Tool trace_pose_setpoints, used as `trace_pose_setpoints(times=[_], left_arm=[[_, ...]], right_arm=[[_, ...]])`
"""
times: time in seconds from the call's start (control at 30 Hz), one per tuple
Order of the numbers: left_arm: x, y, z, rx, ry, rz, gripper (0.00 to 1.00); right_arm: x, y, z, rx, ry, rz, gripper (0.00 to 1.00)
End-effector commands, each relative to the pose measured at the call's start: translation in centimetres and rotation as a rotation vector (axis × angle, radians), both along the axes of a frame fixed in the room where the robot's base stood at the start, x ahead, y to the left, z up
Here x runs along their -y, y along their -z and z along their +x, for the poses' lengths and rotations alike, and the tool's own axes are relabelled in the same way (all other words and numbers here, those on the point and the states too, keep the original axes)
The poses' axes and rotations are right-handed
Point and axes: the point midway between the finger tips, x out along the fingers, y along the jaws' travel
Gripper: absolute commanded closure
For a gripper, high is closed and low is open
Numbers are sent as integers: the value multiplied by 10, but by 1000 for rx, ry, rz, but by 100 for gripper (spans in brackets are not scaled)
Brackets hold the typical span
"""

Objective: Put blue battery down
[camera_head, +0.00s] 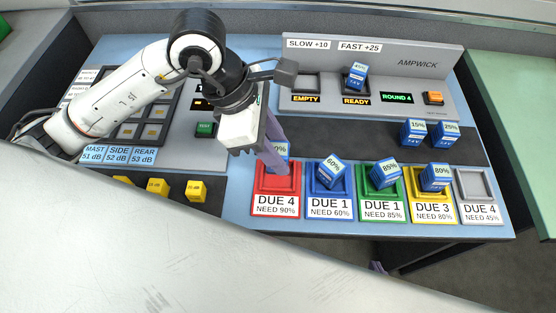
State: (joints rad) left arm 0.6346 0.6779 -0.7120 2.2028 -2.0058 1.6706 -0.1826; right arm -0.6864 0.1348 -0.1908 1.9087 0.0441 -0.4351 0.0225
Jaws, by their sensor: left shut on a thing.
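My left gripper (273,158) is shut on a blue battery (282,148) at the back of the red tray (277,193). The gripper's fingers hide most of this battery; the end of its label, "0%", shows. I cannot tell whether it touches the tray. The red tray's sign reads "DUE 4, NEED 90%". Other blue batteries are the 60% one (329,172) in the blue tray, the 85% one (386,174) in the green tray and the 80% one (435,177) in the yellow tray. A purple tip (377,267), apparently of my right gripper, shows at the bottom.
The grey tray (475,184) at the right is empty. Batteries marked 15% (413,132) and 25% (445,134) stand behind the trays. The charger (408,78) has an empty slot and a 45% battery (355,76) over "READY". Several yellow blocks (157,187) sit at left.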

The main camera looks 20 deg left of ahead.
Motion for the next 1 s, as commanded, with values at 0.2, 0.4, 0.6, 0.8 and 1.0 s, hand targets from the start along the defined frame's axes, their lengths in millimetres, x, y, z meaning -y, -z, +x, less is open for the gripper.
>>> trace_pose_setpoints(times=[0.2,0.4,0.6,0.8,1.0], left_arm=[[0,20,-1,-2,0,0,95],[0,41,0,1,3,0,95],[0,41,0,3,3,0,95],[0,43,0,2,2,1,54],[0,43,0,1,3,0,50]], right_arm=[[0,0,0,-1,0,-2,100],[1,-1,0,-2,0,-2,100],[1,0,0,-2,0,-2,100],[0,3,0,-3,0,-2,100],[0,2,0,-2,-2,-2,100]])
